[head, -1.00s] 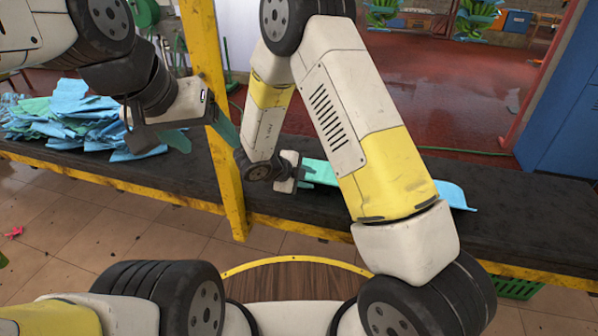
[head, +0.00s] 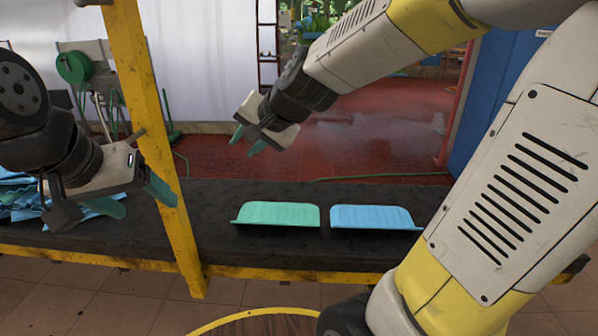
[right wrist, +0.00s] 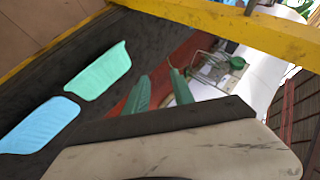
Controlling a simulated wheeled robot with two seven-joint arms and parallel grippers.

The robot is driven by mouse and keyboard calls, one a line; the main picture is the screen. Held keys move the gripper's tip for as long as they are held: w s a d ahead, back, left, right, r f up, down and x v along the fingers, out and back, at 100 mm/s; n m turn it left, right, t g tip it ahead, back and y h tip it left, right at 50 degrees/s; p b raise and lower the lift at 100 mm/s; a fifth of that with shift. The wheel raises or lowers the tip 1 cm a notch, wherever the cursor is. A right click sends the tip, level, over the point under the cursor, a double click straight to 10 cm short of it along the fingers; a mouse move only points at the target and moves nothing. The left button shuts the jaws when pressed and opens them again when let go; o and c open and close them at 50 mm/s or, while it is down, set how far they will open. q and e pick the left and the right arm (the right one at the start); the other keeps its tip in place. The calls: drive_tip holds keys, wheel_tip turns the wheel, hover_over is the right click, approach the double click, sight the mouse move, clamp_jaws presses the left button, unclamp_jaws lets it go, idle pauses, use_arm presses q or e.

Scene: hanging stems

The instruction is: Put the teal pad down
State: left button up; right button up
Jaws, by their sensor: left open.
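The teal pad (head: 277,214) lies on the black bench top (head: 250,250), just left of a blue pad (head: 372,217), with a narrow gap between them. The teal pad also shows in the right wrist view (right wrist: 97,72), beside the blue pad (right wrist: 42,125). My right gripper (head: 248,142) is in the air above and behind the teal pad, clear of it. Its green fingers stand apart with nothing between them, as the right wrist view (right wrist: 160,92) also shows. My left gripper (head: 136,198) is open and empty at the left, near the yellow post.
A yellow post (head: 152,130) rises at the bench's front edge, between my left gripper and the pads. A pile of blue pads (head: 22,198) lies on the bench at the far left. The bench between the post and the teal pad is bare.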

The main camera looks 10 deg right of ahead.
drive_tip(key=s+d+n+g+h, duration=0.1)
drive_tip(key=s+d+n, duration=0.2)
drive_tip(key=s+d, duration=0.2)
drive_tip(key=s+d+n+g+h, duration=0.1)
drive_tip(key=s+d+n, duration=0.2)
drive_tip(key=s, duration=0.8)
drive_tip(key=shift+d+f+h, duration=0.4)
drive_tip(key=shift+d+f, duration=0.05)
drive_tip(key=shift+d, duration=0.65)
